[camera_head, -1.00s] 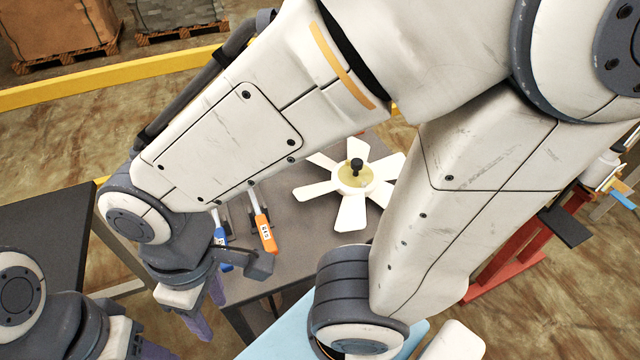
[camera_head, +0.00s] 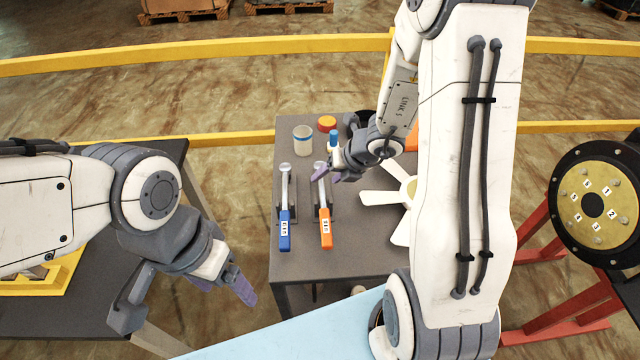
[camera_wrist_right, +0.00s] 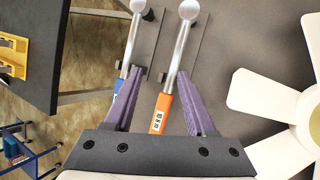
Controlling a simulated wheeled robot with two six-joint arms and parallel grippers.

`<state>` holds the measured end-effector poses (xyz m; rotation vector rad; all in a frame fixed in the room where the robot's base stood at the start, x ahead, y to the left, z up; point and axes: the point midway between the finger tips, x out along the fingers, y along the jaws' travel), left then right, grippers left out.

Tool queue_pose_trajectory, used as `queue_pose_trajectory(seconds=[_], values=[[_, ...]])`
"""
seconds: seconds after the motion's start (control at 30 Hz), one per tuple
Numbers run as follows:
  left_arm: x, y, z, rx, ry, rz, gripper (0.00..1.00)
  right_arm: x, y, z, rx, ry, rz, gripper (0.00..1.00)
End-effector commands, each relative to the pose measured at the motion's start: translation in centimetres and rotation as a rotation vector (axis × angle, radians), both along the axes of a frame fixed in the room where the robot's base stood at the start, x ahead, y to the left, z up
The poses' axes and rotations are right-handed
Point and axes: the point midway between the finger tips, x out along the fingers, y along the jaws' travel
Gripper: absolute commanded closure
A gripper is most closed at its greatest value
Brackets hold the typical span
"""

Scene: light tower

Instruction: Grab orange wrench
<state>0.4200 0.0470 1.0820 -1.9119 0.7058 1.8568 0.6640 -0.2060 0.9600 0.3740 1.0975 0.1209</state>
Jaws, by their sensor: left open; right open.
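The orange wrench (camera_head: 325,230) lies on the grey table with its orange handle toward the front edge and its silver shaft pointing back. A similar blue-handled wrench (camera_head: 285,228) lies to its left. My right gripper (camera_head: 331,176) is open near the orange wrench's silver head end and covers part of it. In the right wrist view the orange wrench (camera_wrist_right: 161,112) shows between the two open purple fingers (camera_wrist_right: 157,102), with nothing gripped. I cannot tell the height gap. My left gripper (camera_head: 225,288) is open and empty, left of the table.
A dark table (camera_head: 90,320) stands left. A numbered disc (camera_head: 597,205) on a red stand is right.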

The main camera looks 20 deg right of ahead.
Motion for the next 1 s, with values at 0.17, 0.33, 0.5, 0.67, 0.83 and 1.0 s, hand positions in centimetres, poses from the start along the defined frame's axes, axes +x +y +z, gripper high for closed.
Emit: queue_pose_trajectory(seconds=[0.17, 0.33, 0.5, 0.67, 0.83, 1.0], values=[[0.0, 0.0, -0.4, 0.0, 0.0, 0.0, 0.21, 0.5, -2.0, -2.2, 0.042, 0.046, -0.171, 0.44], [0.0, 0.0, -1.2, 0.0, 0.0, 0.0, 0.21, 1.8, -1.3, -4.4, 0.042, 0.045, -0.171, 0.44], [0.0, 0.0, -1.4, 0.0, 0.0, 0.0, 0.21, 2.5, -1.0, -5.4, 0.041, 0.043, -0.167, 0.44], [0.0, 0.0, -1.3, 0.0, 0.0, 0.0, 0.21, 3.3, -0.8, -6.8, 0.041, 0.044, -0.167, 0.44], [0.0, 0.0, -1.1, 0.0, 0.0, 0.0, 0.21, 4.6, -0.5, -8.9, 0.04, 0.043, -0.164, 0.44], [0.0, 0.0, -1.1, 0.0, 0.0, 0.0, 0.21, 5.1, -0.3, -9.8, 0.04, 0.04, -0.166, 0.44]])
